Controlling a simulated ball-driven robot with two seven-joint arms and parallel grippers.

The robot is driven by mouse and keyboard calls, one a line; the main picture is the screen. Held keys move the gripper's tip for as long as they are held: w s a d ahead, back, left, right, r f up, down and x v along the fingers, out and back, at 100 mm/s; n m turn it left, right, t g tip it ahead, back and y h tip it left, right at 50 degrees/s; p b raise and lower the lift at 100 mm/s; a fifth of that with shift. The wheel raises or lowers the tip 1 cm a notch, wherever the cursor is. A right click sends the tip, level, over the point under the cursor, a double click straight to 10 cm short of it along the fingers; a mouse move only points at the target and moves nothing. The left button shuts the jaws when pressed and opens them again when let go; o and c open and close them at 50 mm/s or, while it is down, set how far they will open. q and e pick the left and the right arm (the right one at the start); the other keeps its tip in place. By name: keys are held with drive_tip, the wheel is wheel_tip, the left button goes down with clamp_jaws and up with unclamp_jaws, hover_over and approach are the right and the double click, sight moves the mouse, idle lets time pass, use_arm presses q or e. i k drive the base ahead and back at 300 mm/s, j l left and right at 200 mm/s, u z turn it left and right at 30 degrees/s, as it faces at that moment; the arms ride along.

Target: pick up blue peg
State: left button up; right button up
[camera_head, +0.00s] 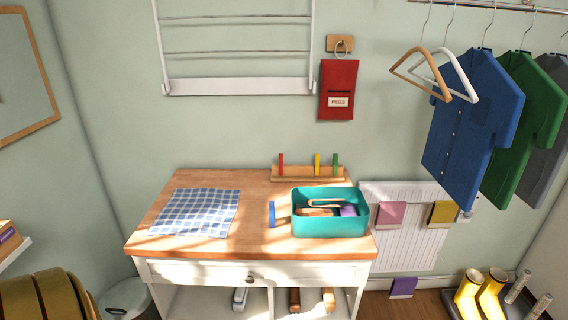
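The blue peg (271,214) stands on the wooden top of the table (190,249), just left of a teal box (330,229). It looks upright, with a small gap to the box. A wooden peg rack (300,177) at the back of the table holds a red peg (281,165), a yellow peg (317,165) and a green peg (335,165). Neither of my grippers is in view.
A blue checked cloth (197,212) lies on the table's left. The teal box holds wooden items and a purple thing. A red bag (338,90) marked PEGS hangs on the wall. Shirts (474,125) hang at right. Bare tabletop lies between cloth and peg.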

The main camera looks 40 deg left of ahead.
sight(272, 204)
drive_tip(key=j+u, duration=0.2)
drive_tip(key=u, duration=1.15)
